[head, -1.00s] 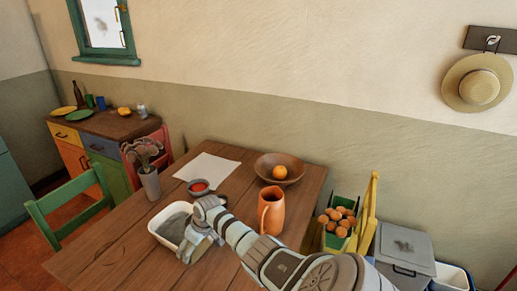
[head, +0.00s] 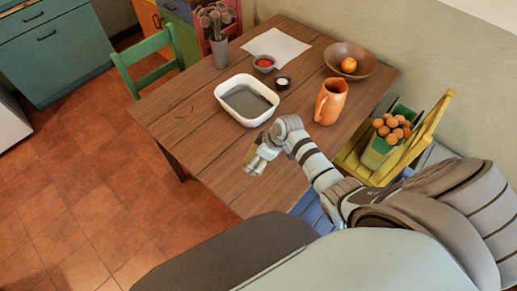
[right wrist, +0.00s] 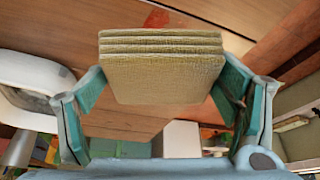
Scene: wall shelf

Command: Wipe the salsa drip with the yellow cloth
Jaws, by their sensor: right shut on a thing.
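My right gripper (head: 256,160) is low over the front part of the wooden table (head: 200,150), in front of the white dish. In the right wrist view my right gripper (right wrist: 163,85) is shut on the folded yellow cloth (right wrist: 160,72), a stack of several layers between its teal fingers. A red smear, likely the salsa drip (right wrist: 157,18), shows on the wood just beyond the cloth in the wrist view. I cannot make it out in the head view. My left gripper is not in view.
A white dish (head: 226,88) stands behind the gripper, with a small bowl of red salsa (head: 264,63) and a small dark cup (head: 283,83) beyond it. An orange pitcher (head: 330,101) stands to the right. The table's front left is clear.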

